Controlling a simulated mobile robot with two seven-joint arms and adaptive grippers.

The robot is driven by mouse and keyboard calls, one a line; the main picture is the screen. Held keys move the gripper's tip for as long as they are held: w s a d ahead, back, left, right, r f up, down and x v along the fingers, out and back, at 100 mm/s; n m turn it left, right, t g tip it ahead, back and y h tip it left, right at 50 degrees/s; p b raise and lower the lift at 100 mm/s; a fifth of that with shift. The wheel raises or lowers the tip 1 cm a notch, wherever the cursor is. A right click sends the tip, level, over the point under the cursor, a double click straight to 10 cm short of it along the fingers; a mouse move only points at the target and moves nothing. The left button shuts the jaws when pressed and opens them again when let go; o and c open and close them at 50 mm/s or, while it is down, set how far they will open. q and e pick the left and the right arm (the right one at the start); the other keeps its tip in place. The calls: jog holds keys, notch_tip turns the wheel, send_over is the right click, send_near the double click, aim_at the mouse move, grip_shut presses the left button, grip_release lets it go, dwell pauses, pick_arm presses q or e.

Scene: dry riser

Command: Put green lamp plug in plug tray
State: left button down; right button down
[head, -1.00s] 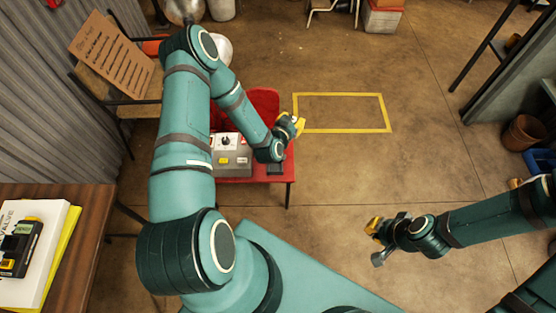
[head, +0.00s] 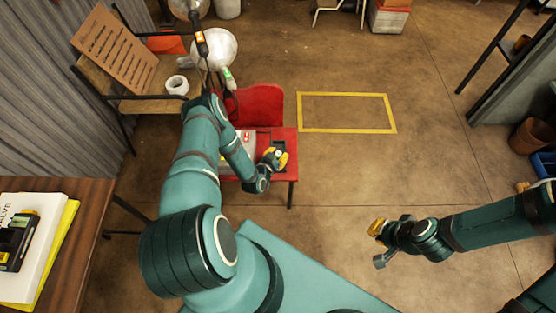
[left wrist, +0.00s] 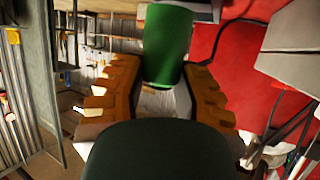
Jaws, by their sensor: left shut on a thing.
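My left gripper (head: 273,158) is over the right part of the red seat (head: 288,170). In the left wrist view its yellow fingers (left wrist: 160,88) are shut on a green cylinder, which I take to be the green lamp plug (left wrist: 168,45). The plug tray is not clearly visible; a small dark piece (head: 280,146) shows at the gripper's fingers. My right gripper (head: 378,243) is in free air at the right, its opening unclear.
A grey box with a red light (head: 246,136) stands on the seat, partly behind my left arm. Behind are a white globe (head: 214,48) and a hanging green-and-white piece (head: 228,78). The yellow-marked floor is clear.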

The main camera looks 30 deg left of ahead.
pick_arm(q)
notch_tip(320, 180, down, 3)
jog(key=shift+f+b, duration=0.2)
jog(key=shift+b, duration=0.35)
jog(key=shift+r, duration=0.1)
jog(key=c, duration=0.8)
grip_release()
jog(key=shift+o, duration=0.2)
